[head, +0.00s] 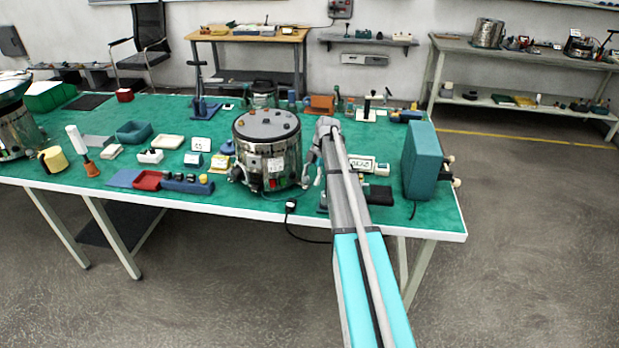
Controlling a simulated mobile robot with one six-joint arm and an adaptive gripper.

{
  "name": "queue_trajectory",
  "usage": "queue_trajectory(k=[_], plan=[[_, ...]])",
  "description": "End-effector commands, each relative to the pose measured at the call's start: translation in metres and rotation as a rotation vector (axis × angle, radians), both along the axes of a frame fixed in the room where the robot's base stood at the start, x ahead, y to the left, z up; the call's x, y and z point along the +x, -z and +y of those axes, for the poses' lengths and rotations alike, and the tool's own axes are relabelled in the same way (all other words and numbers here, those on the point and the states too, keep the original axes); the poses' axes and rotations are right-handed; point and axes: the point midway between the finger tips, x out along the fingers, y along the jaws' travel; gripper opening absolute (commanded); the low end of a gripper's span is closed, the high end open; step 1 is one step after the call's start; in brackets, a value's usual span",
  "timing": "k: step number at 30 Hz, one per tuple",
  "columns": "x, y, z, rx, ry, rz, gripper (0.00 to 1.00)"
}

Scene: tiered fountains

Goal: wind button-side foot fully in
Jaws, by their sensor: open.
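A steel drum-shaped fountain base (267,160) with a grey top stands upright on the green table. Small coloured parts show on its top, and a green and red patch, possibly the button, shows low on its front. Dark foot-like parts show at its lower left (236,174) and lower right. I cannot tell how far any foot is wound in. My gripper (310,172) is open, close to the base's lower right side. My arm's end partly hides that side, and I cannot tell whether the gripper touches a foot.
A teal box (422,160) stands to the right of my arm. A dark cable (291,206) hangs over the table's front edge. The floor at right is clear.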

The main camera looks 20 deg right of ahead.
Motion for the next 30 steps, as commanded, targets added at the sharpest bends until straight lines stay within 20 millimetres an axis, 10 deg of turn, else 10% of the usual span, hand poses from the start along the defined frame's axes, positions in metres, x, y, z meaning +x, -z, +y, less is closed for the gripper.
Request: queue_trajectory(k=[30], plan=[[-0.01, -0.031, -0.011, -0.019, 0.199, -0.001, 0.77]])
